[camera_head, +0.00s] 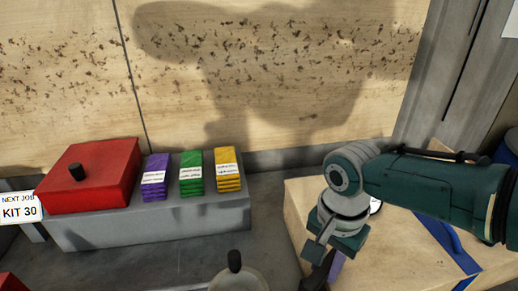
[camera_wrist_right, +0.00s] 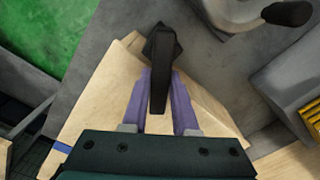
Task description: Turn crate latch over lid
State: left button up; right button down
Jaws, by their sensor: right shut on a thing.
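The wooden crate (camera_head: 298,217) stands at the right of the head view, its top partly hidden by my right arm. It also shows in the right wrist view (camera_wrist_right: 95,100). The dark latch (camera_wrist_right: 160,62) is a black bar at the crate's corner, between the purple fingers. My right gripper (camera_wrist_right: 160,88) is shut on it; in the head view the right gripper (camera_head: 328,270) points down at the crate's near left edge. The latch's pivot and its exact overlap with the lid are hard to tell. My left gripper is not in view.
A grey stand (camera_head: 150,222) left of the crate holds a red box (camera_head: 95,172) and purple, green and yellow stacks. A black-knobbed grey part (camera_head: 238,280) stands at the bottom centre. A blue strip (camera_head: 448,243) crosses the crate top. A speckled wooden panel (camera_head: 270,60) stands behind.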

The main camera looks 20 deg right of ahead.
jog(key=shift+s+m+p, duration=0.35)
jog(key=shift+m+p, duration=0.3)
jog(key=shift+m, duration=0.55)
jog(key=shift+d+m, duration=0.1)
jog(key=shift+m, duration=0.2)
jog(key=c, duration=0.7)
grip_release()
jog(key=shift+r, duration=0.1)
